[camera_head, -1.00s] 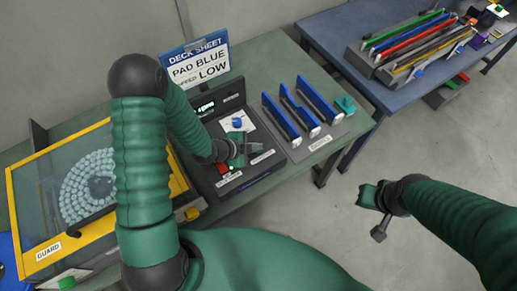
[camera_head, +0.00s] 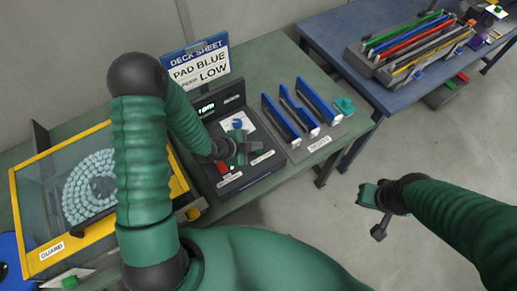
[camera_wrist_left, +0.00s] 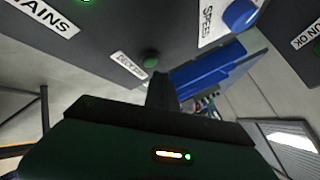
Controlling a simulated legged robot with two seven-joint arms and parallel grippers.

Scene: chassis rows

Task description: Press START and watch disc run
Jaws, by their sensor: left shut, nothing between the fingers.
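The dark control panel (camera_head: 262,183) stands on the green bench, with a lit green display (camera_head: 204,107), a blue SPEED knob (camera_head: 238,124) and a red part (camera_head: 224,168). My left gripper (camera_head: 254,147) is shut and empty, low over the panel and hiding part of it. Contact with a button cannot be told. In the left wrist view, a green button (camera_wrist_left: 151,62) shows beyond the gripper's dark finger (camera_wrist_left: 162,92), beside the blue knob (camera_wrist_left: 240,14). The disc (camera_head: 90,187), with a ring of pale pads, lies under the clear, yellow-framed guard (camera_head: 52,250). My right gripper (camera_head: 371,205) hangs over the floor.
The deck sheet (camera_head: 200,66) behind the panel reads PAD BLUE, SPEED LOW. Several blue-topped parts stand in a grey rack (camera_head: 316,144) right of the panel. A blue table (camera_head: 350,60) with coloured bars is at upper right. The floor between is clear.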

